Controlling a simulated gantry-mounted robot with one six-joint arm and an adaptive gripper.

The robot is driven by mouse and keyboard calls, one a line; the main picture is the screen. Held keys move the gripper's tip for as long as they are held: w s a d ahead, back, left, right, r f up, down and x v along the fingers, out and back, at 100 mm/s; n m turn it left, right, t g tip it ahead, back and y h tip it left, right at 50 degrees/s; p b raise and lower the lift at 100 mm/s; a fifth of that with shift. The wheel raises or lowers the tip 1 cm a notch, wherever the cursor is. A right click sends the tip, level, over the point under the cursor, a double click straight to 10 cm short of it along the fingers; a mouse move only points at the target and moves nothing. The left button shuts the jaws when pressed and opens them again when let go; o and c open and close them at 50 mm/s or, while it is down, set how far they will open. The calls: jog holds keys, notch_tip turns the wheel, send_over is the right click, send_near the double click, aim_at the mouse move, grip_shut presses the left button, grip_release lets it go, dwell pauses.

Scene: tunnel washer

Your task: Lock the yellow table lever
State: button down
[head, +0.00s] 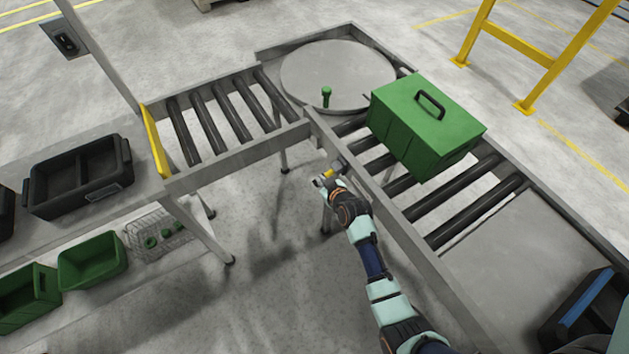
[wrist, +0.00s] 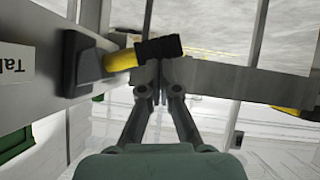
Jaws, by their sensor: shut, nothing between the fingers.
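The yellow table lever (wrist: 121,60) is on the grey conveyor frame, with a black mount at its left and a black tip. In the wrist view it points sideways from the frame, tilted slightly. It also shows small in the head view (head: 326,175), partly hidden by my gripper. My gripper (wrist: 158,78) is shut and empty, its fingertips right at the black tip; I cannot tell whether they touch it. In the head view my gripper (head: 334,178) is beside the frame near the round turntable (head: 338,72).
A green lidded box (head: 425,120) stands on the right rollers. A green knob (head: 326,96) stands up at the turntable's edge. A yellow bar (head: 154,140) crosses the left roller end. A black bin (head: 82,176) is at left. Open floor lies below my gripper.

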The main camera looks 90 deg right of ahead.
jog(key=shift+f, duration=0.6)
jog(key=shift+f+b, duration=0.15)
jog(key=shift+b, duration=0.15)
jog(key=s+a+r+p, duration=0.1)
jog(key=a+r+p, duration=0.4)
jog(key=a+r, duration=0.3)
jog(key=shift+a+r, duration=0.2)
jog(key=shift+a, duration=0.9)
